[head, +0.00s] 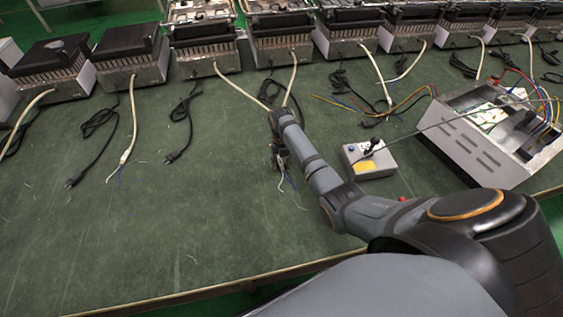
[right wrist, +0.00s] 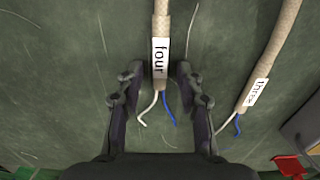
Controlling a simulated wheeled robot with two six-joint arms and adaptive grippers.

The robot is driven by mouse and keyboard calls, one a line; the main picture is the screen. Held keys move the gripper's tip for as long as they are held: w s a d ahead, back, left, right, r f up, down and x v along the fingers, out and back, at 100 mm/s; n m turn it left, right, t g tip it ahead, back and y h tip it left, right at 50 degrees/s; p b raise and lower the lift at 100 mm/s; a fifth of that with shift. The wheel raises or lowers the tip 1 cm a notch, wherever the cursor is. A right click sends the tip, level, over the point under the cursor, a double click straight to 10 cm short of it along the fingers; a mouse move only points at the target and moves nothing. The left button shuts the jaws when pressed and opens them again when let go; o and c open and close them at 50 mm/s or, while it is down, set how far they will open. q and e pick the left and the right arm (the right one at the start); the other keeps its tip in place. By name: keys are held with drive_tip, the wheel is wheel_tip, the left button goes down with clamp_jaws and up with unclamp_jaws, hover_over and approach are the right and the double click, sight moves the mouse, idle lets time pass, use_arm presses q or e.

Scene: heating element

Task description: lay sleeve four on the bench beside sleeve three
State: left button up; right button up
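Sleeve four (right wrist: 161,28) is a pale beige sleeve with a white "four" label, and white and blue wire ends come out of it. In the right wrist view it lies between the two fingers of my right gripper (right wrist: 158,72), with a gap on each side. My right gripper is open, low over the bench (head: 200,215). Sleeve three (right wrist: 272,55) has a "three" label and lies slanted to the right, apart from the gripper. In the head view my right gripper (head: 280,155) hides the ends of pale sleeves, and no label is readable there. My left gripper is not in view.
A grey box with a yellow label (head: 368,160) and an open metal housing with coloured wires (head: 490,140) stand to the right. Heater units (head: 130,57) line the back, with black cords (head: 182,115) in front. The front left bench is clear.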

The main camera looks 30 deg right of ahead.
sight(282, 164)
wheel_tip(282, 164, up, 12)
drive_tip(key=p, duration=0.1)
drive_tip(key=shift+r+p, duration=0.2)
drive_tip(key=shift+p, duration=0.15)
drive_tip(key=shift+r, duration=0.1)
